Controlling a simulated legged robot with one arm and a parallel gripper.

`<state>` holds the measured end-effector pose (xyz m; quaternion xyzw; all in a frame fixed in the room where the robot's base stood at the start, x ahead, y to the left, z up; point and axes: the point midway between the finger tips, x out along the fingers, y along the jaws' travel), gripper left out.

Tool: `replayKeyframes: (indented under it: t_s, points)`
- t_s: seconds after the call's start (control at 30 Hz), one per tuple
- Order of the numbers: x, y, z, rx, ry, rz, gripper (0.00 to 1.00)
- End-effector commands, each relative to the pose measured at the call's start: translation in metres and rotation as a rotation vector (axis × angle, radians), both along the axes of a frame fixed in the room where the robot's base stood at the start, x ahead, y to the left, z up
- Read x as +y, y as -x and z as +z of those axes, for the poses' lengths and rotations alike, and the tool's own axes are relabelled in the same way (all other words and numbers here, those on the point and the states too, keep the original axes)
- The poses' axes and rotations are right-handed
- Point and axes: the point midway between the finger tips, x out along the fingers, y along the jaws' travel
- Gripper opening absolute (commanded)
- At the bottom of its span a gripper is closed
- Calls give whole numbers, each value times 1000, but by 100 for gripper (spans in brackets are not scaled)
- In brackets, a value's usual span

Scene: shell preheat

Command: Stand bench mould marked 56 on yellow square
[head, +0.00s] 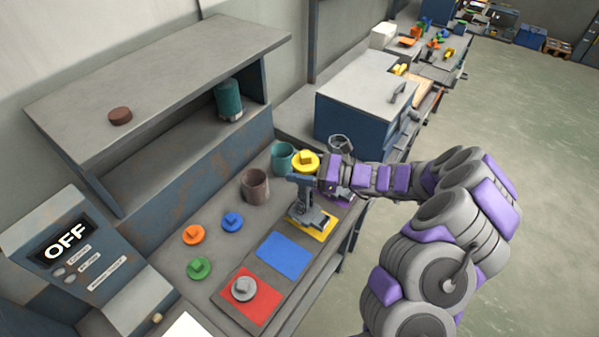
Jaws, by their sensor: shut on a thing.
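My gripper (306,202) is low over the yellow square (323,234) on the bench. It is shut on a grey piece (315,219), which is at the yellow square and covers much of it. I cannot tell whether the piece rests on the square or hangs just above it. The gripper hides part of the piece. No 56 or other mark can be read on it. A grey round piece (243,288) with a raised top sits on the red square (262,309). The blue square (284,255) between them is bare.
Orange (193,235), blue (232,222) and green (198,267) discs lie left of the squares. A yellow disc (305,160) shows behind my gripper, near a brown cup (255,186) and a teal cup (281,158). A shelf (170,85) overhangs the bench's back.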

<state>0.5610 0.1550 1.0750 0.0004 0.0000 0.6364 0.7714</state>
Motion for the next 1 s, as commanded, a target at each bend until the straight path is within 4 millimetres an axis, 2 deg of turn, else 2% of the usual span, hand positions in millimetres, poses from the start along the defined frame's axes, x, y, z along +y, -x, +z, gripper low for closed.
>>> replayKeyframes:
  t_s: [0.1, 0.2, 0.37, 0.6, 0.87, 0.9, 1.0]
  points:
    - [2, -14, -3, -2, 1, 0, 0]
    - [3, -20, -2, 0, -2, -1, 0]
    - [3, -21, -9, 2, -2, -1, 0]
    - [3, -21, -37, 1, 0, -1, 0]
    - [3, -21, -37, 0, -1, -1, 0]
    - [3, -21, -38, 0, 0, -1, 71]
    - [3, -21, -38, 0, 0, -1, 81]
